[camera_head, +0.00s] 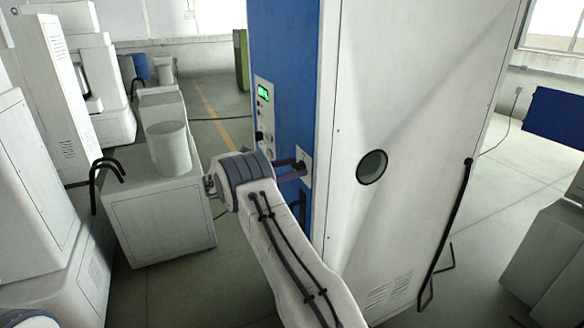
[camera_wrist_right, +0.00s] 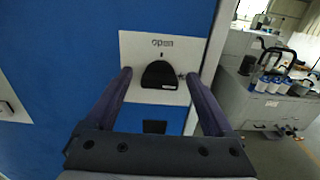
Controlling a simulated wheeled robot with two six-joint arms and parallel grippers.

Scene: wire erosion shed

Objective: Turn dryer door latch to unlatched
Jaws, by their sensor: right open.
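The dryer (camera_head: 285,60) is a tall cabinet with a blue front and white sides. Its door latch (camera_wrist_right: 160,75) is a black rounded knob on a white plate (camera_wrist_right: 135,48), below a small dark mark and the word "open". My right gripper (camera_wrist_right: 158,76) is open, with one purple finger on each side of the latch; I cannot tell whether they touch it. In the head view my right gripper (camera_head: 292,169) reaches the blue front near the white plate (camera_head: 306,172), and the latch is largely hidden there. My left gripper is not in view.
A control panel (camera_head: 264,105) with a green display is above the latch. A black rod (camera_head: 450,225) runs along the dryer's right side. A low white cabinet (camera_head: 160,225) with a cylinder (camera_head: 170,148) stands to the left. Open floor lies behind.

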